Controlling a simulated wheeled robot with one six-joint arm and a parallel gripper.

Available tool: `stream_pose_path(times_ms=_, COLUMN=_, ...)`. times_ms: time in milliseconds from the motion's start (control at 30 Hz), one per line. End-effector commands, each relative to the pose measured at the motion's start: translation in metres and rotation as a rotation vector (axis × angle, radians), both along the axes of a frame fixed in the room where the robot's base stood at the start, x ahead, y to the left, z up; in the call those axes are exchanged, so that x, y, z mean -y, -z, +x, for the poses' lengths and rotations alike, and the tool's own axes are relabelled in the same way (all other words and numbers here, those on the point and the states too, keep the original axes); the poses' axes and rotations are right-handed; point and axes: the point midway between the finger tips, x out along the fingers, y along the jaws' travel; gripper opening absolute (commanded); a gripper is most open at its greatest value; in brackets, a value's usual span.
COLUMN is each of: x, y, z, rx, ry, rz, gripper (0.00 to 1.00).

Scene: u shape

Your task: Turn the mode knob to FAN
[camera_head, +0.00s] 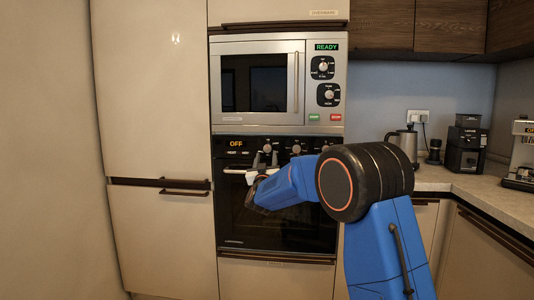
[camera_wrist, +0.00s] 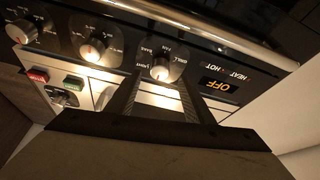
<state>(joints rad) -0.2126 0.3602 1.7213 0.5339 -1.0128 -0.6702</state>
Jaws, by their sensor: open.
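The oven's control panel (camera_head: 225,152) has a display reading OFF (camera_head: 236,143) and a row of round knobs. The knob closest to the display is silver and shows in the wrist view (camera_wrist: 165,66), which is upside down. Small labels around it seem to read FAN, GRILL and LIGHT. Its pointer setting is too blurred to tell. My gripper (camera_head: 262,163) is at the panel in the head view and hides part of this knob. In the wrist view my gripper (camera_wrist: 161,85) is open, its two dark fingers on either side of the knob; contact cannot be told.
A microwave (camera_head: 262,84) with a READY display and two knobs is above the oven. The oven door handle (camera_wrist: 200,30) runs close beside the panel. Other oven knobs (camera_wrist: 95,50) sit alongside. A kettle (camera_head: 404,142) and coffee grinder (camera_head: 465,145) stand on the right counter.

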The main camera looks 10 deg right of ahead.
Motion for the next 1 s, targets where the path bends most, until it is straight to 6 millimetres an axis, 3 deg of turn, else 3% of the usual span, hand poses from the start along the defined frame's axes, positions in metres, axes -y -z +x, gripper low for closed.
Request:
stream_pose_path(times_ms=300, x=0.011, y=-0.015, z=0.038, rx=0.001, ry=0.001, rz=0.001, gripper=0.48)
stream_pose_path(times_ms=733, x=0.012, y=-0.019, z=0.045, rx=-0.001, ry=-0.001, rz=0.001, gripper=0.48)
stream_pose_path(times_ms=900, x=0.012, y=-0.019, z=0.045, rx=0.000, ry=0.000, rz=0.001, gripper=0.09)
stream_pose_path(times_ms=1000, x=0.012, y=-0.019, z=0.045, rx=0.000, ry=0.000, rz=0.001, gripper=0.07)
